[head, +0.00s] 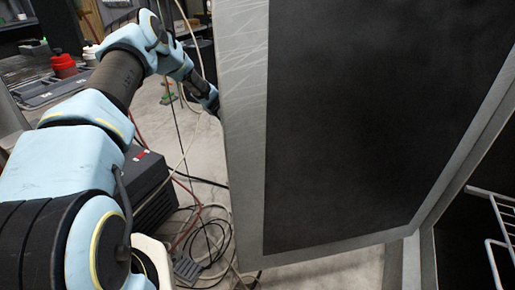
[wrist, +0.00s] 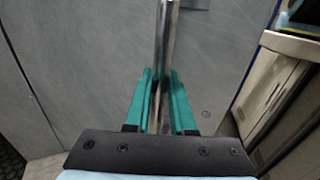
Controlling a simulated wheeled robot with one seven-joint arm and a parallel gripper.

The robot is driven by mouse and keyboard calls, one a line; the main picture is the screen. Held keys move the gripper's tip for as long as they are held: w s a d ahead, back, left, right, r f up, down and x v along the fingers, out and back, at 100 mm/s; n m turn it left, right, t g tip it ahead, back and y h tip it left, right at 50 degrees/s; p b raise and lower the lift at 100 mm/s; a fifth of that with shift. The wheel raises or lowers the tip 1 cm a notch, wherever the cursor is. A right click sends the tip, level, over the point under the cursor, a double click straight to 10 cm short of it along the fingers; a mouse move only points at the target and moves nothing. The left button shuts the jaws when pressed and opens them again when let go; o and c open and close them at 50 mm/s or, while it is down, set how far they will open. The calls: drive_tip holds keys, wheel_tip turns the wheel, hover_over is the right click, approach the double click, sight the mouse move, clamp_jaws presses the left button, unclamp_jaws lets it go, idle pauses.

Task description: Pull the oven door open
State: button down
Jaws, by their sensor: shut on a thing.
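The oven door (head: 243,130) stands open in the head view, its dark inner panel facing me and its grey edge on the left. Its grey outer face (wrist: 90,70) fills most of the wrist view. A vertical metal bar handle (wrist: 167,32) runs down that face. My gripper (wrist: 162,78) has its teal fingers on both sides of the bar and is shut on it. In the head view my arm reaches to the door's left edge, and the door hides my gripper and the handle. The oven opening shows at the far right, with a wire rack (head: 496,238).
A dark case (head: 150,185) and tangled cables (head: 208,235) lie on the floor left of the door. A bench with a red container (head: 63,66) stands at the back left. A beige cabinet (wrist: 275,85) is at the right of the wrist view.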

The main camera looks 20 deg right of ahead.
drive_tip(key=shift+w+d, duration=0.15)
drive_tip(key=shift+w, duration=0.7)
drive_tip(key=c, duration=0.8)
unclamp_jaws()
drive_tip(key=shift+o, duration=0.2)
drive_tip(key=b+v, duration=0.2)
drive_tip(key=v, duration=0.5)
drive_tip(key=shift+w, duration=0.2)
